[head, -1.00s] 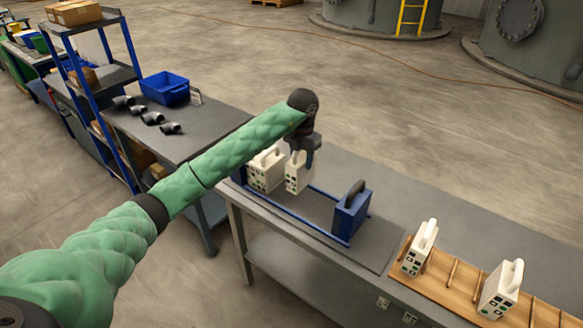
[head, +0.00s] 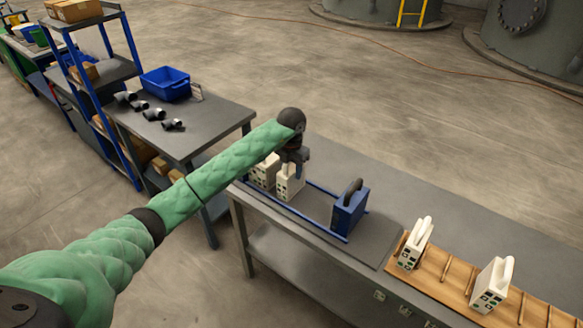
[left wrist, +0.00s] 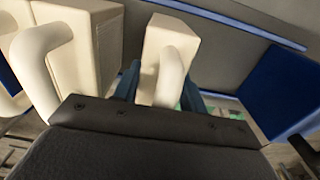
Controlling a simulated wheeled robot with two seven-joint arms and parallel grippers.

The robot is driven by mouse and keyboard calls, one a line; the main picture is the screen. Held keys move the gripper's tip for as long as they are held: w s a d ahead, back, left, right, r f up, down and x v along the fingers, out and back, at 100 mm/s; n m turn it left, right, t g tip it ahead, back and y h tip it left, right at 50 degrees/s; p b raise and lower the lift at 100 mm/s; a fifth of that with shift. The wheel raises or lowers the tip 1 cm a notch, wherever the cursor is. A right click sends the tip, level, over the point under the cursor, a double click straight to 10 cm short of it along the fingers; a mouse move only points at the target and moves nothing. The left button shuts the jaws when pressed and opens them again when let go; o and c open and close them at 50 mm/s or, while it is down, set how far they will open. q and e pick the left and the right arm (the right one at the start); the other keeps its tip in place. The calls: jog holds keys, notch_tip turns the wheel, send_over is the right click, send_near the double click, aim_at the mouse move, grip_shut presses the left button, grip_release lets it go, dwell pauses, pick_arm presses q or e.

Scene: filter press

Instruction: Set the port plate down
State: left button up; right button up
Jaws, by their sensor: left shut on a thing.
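My left gripper (head: 293,163) is shut on the handle of a white port plate (head: 289,187). The plate is upright between the blue rails of the press (head: 325,230), with green and dark marks on its near face. In the left wrist view the plate (left wrist: 172,40) and its handle show between my blue fingers (left wrist: 160,92). Another white plate (head: 263,172) stands just left of it with a small gap. Whether the held plate's underside touches the rails is hard to tell. My right gripper is not in view.
A blue end plate (head: 350,212) with a dark handle stands to the right, with open rail between. Two white plates (head: 415,244) (head: 492,284) stand in a wooden rack (head: 450,280) farther right. A side table (head: 190,130) holds a blue bin and several pipe elbows.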

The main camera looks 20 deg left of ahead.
pick_arm(q)
jog(key=o, duration=1.2)
jog(key=shift+c, duration=0.2)
jog(key=shift+o, duration=0.2)
